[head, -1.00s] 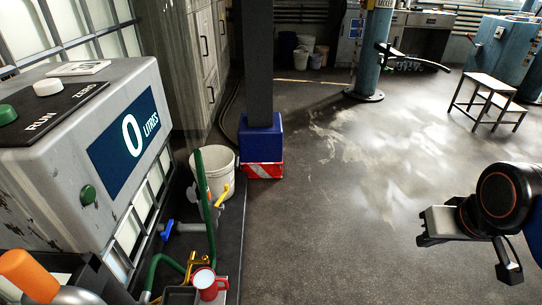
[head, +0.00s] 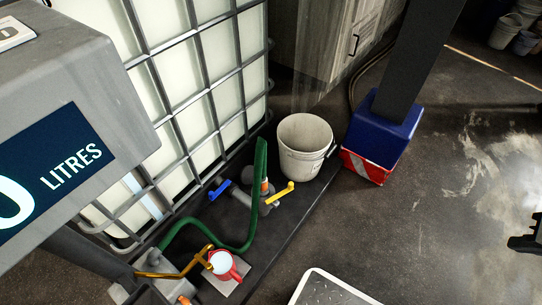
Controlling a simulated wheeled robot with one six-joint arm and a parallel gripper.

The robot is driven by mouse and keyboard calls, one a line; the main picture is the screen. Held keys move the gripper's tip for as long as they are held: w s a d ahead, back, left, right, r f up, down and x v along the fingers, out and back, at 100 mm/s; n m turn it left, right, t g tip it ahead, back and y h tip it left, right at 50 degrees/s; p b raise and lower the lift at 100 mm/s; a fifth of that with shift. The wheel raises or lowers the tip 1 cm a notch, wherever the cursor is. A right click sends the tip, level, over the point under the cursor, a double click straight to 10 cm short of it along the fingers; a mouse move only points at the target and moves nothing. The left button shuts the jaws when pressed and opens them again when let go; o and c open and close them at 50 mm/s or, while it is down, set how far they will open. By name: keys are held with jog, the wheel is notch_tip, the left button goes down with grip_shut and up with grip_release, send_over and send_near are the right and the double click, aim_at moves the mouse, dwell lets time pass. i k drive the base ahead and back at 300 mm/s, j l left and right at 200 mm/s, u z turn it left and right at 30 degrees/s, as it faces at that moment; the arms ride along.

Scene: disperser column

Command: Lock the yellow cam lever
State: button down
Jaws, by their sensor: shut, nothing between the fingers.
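The yellow cam lever (head: 281,193) sticks out to the right from the grey coupling (head: 250,184) low beside the caged tank. It slants slightly upward toward its free end. Whether the lever is locked cannot be told from here. A blue lever (head: 219,190) sits to the left on the same pipe. Only a dark tip of my gripper (head: 524,242) shows at the right edge, shut, empty and well apart from the lever.
A white bucket (head: 304,150) stands just behind the yellow lever. A blue and red post base (head: 377,138) is to its right. Open floor (head: 430,220) lies to the right.

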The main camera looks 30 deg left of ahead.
aim_at(290, 187)
jog(key=i+l+u, duration=0.25)
jog(key=u, duration=0.15)
jog(key=i+l+u, duration=0.8)
jog(key=k, duration=0.1)
